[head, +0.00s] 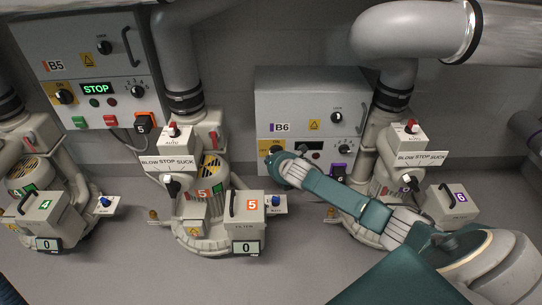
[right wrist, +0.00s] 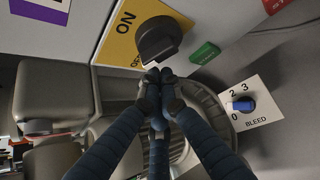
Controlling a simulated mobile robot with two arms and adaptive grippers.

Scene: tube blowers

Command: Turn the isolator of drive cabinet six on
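Drive cabinet six (head: 300,97) is the grey box labelled B6, right of centre in the head view. Its isolator (right wrist: 160,38) is a black rotary knob on a yellow plate (right wrist: 118,38) marked ON and OFF, large in the right wrist view. I cannot tell for sure which mark it points to. In the head view the plate (head: 265,146) is at the cabinet's lower left, partly behind my right gripper (head: 274,160). In the right wrist view my right gripper (right wrist: 159,76) has its fingertips together, just below the knob; contact is unclear. My left gripper is out of view.
Cabinet B5 (head: 85,60) has a lit green STOP display. Blowers with filter boxes (head: 252,205) stand along the wall. A blue BLEED knob (right wrist: 243,104) and a green button (right wrist: 205,53) are near the isolator. The floor in front is free.

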